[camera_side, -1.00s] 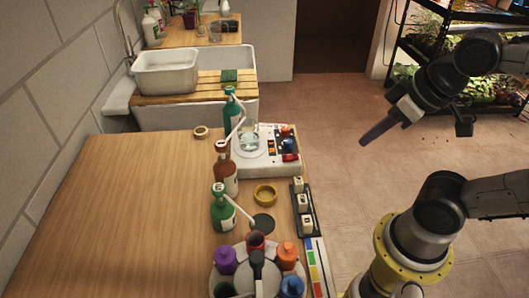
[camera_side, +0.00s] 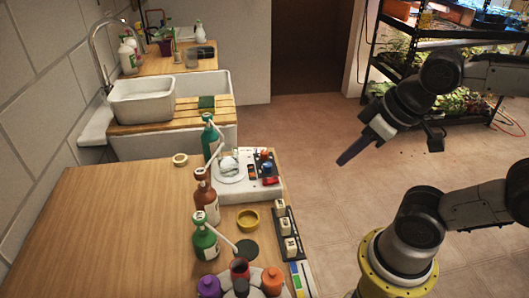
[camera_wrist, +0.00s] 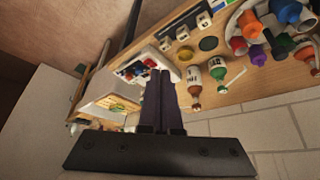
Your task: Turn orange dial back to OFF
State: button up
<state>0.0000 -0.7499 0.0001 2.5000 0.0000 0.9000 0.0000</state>
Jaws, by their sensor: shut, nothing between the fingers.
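The orange dial (camera_side: 265,155) is a small knob at the far end of the control panel on a white hotplate-like device (camera_side: 240,195). Below it on the panel are a blue dial (camera_side: 267,167) and a red switch (camera_side: 271,181). The orange dial's pointer and OFF mark are too small to read. My gripper (camera_side: 341,163) is shut and empty, in the air to the right of the device and clear of it. In the wrist view my gripper (camera_wrist: 160,72) overlaps the device (camera_wrist: 136,70), partly covering it; the orange dial cannot be made out there.
Green and brown pump bottles (camera_side: 207,205) stand left of the device. A clear vessel (camera_side: 229,166) sits on its plate. A yellow dish (camera_side: 248,219), a block row (camera_side: 288,232) and a carousel of coloured bottles lie nearer.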

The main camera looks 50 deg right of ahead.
jog(key=o, duration=0.5)
jog(key=shift+m, duration=0.3)
jog(key=shift+c, duration=0.2)
jog(key=shift+o, duration=1.3)
jog(key=shift+s+m, duration=0.1)
jog(key=shift+m, duration=0.3)
jog(key=shift+o, duration=1.2)
jog(key=w+r+m, duration=0.4)
jog(key=r+m, duration=0.1)
jog(key=shift+w+d+r+m, duration=0.2)
jog(key=shift+w+r+m, duration=0.1)
jog(key=shift+w+r, duration=0.1)
jog(key=m+g, duration=0.5)
jog(key=m, duration=0.5)
send_over(265, 151)
notch_tip(265, 151, down, 9)
notch_tip(265, 151, down, 14)
jog(key=shift+a+r, duration=0.1)
